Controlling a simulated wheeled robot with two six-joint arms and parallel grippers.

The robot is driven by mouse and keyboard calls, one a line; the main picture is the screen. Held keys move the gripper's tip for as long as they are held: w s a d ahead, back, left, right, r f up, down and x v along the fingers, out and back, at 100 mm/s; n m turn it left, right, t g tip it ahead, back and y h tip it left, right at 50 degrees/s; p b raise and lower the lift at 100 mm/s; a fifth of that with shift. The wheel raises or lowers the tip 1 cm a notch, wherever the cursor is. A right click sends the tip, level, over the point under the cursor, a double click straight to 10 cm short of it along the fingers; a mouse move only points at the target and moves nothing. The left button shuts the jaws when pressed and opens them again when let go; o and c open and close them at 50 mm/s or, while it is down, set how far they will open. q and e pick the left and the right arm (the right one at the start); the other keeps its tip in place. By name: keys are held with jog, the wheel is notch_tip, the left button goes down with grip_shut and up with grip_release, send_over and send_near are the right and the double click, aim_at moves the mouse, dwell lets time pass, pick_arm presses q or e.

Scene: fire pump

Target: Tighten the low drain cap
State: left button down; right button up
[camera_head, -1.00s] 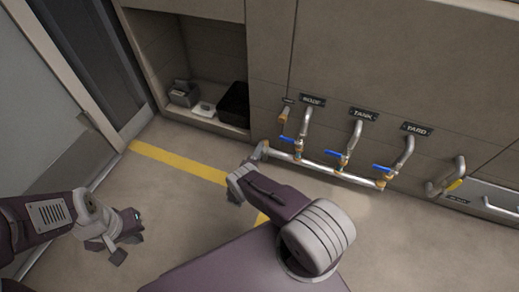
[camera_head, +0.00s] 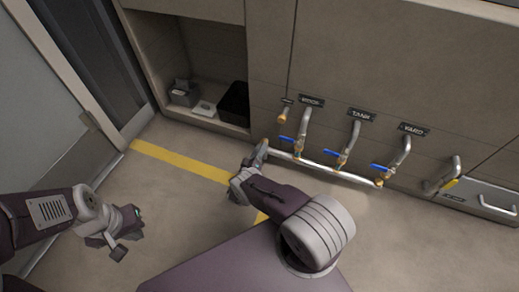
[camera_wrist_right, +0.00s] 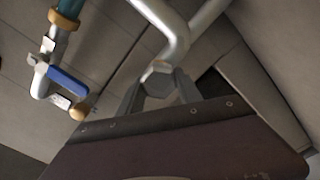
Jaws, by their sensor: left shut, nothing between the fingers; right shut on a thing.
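A grey hex cap (camera_wrist_right: 158,76) sits at the end of a bent metal pipe in the right wrist view. My right gripper (camera_wrist_right: 158,92) is shut around this cap, with one finger on each side. In the head view, my right gripper (camera_head: 260,152) is at the left end of the low manifold pipe (camera_head: 325,171), and its wrist largely hides the cap there. My left gripper (camera_head: 118,250) is shut and empty, held over open floor at lower left, well away from the pipes.
Blue-handled valves (camera_head: 332,154) with pipes stand along the manifold under wall labels. A short brass-ended pipe (camera_head: 283,117) is above its left end. A recess (camera_head: 170,107) with small boxes is at back left. The floor is mostly clear.

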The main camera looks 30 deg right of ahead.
dwell(0.3)
jog(key=o, duration=1.4)
jog(key=shift+c, duration=0.2)
jog(key=shift+s+a+r+p, duration=0.1)
jog(key=shift+s+a+p, duration=0.15)
jog(key=shift+a+p, duration=0.1)
jog(key=p+v, duration=0.2)
jog(key=v, duration=0.6)
jog(key=shift+s, duration=0.15)
